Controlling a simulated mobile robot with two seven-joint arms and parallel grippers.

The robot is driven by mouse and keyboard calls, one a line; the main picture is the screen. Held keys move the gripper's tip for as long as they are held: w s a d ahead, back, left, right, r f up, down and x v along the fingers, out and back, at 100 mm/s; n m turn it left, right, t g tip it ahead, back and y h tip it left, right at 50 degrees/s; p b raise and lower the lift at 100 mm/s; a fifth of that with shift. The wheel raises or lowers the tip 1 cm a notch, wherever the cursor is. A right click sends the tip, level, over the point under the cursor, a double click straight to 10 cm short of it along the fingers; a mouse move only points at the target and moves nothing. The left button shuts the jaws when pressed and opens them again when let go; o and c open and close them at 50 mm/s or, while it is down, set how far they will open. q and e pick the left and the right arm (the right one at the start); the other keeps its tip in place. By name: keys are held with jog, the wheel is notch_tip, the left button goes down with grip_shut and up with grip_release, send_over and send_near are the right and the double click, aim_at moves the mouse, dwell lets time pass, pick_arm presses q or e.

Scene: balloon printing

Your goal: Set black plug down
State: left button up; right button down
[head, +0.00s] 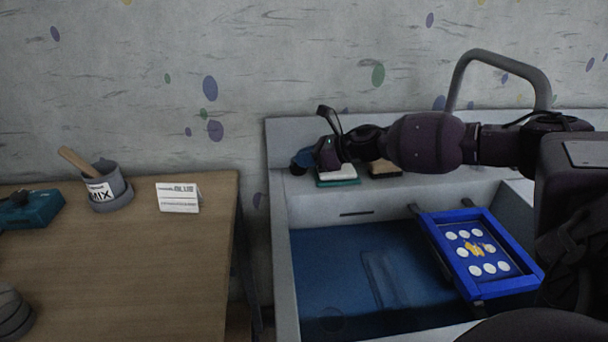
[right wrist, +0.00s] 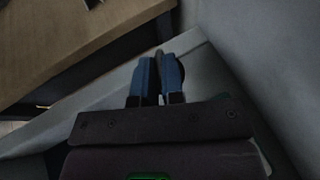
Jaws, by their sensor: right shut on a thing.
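My right gripper (head: 303,160) is above the left part of the sink's back ledge (head: 291,188). It also shows in the right wrist view (right wrist: 159,72), where its blue fingers are shut on a small dark thing, the black plug (right wrist: 159,56). The plug is mostly hidden by the fingers, and I cannot make it out clearly in the head view. In the wrist view, the fingers and plug appear over the pale sink rim. My left gripper is not in view.
The sink basin (head: 345,250) is dark blue inside, with a faint round mark at front. A blue frame (head: 456,262) with white discs rests over its right side. A white-and-green sponge (head: 338,177) and a brown block (head: 384,168) sit on the ledge. A wooden table (head: 135,265) stands left.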

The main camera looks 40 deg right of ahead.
aim_at(305, 170)
notch_tip(305, 170, down, 4)
jog(key=shift+f+b, duration=0.1)
jog(key=shift+b, duration=0.2)
jog(key=shift+f, duration=0.3)
jog(key=shift+r, duration=0.1)
jog(key=shift+f, duration=0.2)
jog(key=c, duration=1.2)
grip_release()
jog(key=shift+c, duration=0.2)
jog(key=shift+r, duration=0.25)
jog(key=shift+s+d+r, duration=0.1)
jog(key=shift+s+r, duration=0.1)
jog(key=p+v, duration=0.3)
jog(key=v, duration=0.2)
jog(key=shift+s+d+r, duration=0.1)
jog(key=shift+r, duration=0.05)
jog(key=shift+s+d+r+p, duration=0.1)
jog(key=shift+s+d+p, duration=0.35)
jog(key=shift+s, duration=0.2)
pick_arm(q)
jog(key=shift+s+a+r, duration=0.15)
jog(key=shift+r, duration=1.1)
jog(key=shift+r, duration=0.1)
